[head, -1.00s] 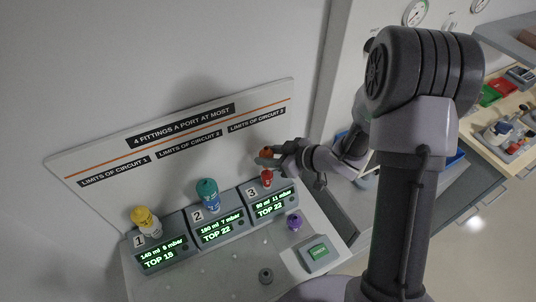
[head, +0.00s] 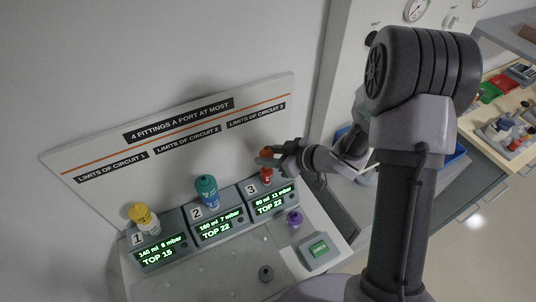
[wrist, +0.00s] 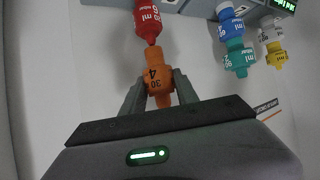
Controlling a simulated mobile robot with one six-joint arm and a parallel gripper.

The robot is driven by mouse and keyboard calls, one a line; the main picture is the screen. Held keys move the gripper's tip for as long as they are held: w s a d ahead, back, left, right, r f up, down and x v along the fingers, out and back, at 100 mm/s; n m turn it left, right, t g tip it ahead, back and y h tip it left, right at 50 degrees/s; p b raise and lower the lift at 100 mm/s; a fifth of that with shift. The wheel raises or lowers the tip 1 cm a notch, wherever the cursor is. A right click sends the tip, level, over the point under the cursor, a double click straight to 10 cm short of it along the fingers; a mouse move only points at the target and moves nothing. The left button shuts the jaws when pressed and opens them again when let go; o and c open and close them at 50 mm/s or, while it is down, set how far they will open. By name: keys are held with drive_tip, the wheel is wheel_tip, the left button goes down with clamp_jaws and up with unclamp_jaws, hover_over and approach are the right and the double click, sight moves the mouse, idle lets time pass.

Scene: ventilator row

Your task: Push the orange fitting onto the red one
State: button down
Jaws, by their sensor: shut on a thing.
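The orange fitting (head: 266,154) is held in my gripper (head: 272,160) just above the red fitting (head: 266,176) on port 3. In the wrist view, both gripper fingers (wrist: 154,98) close on the sides of the orange fitting (wrist: 157,80), which is marked 30 and 4. The red fitting (wrist: 147,20) lies beyond it, its narrow tip at the orange fitting's end. The two look nearly in line, with a slight angle between them. I cannot tell whether the tip is inside the orange fitting or only meets it.
Port 2 bears a blue fitting (wrist: 230,24) with a teal one (head: 206,186) on top. Port 1 bears a white and a yellow fitting (head: 140,213).

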drive_tip(key=shift+f+b, duration=0.8)
drive_tip(key=shift+f, duration=0.3)
idle(0.7)
drive_tip(key=c, duration=0.8)
unclamp_jaws()
drive_tip(key=shift+c, duration=0.2)
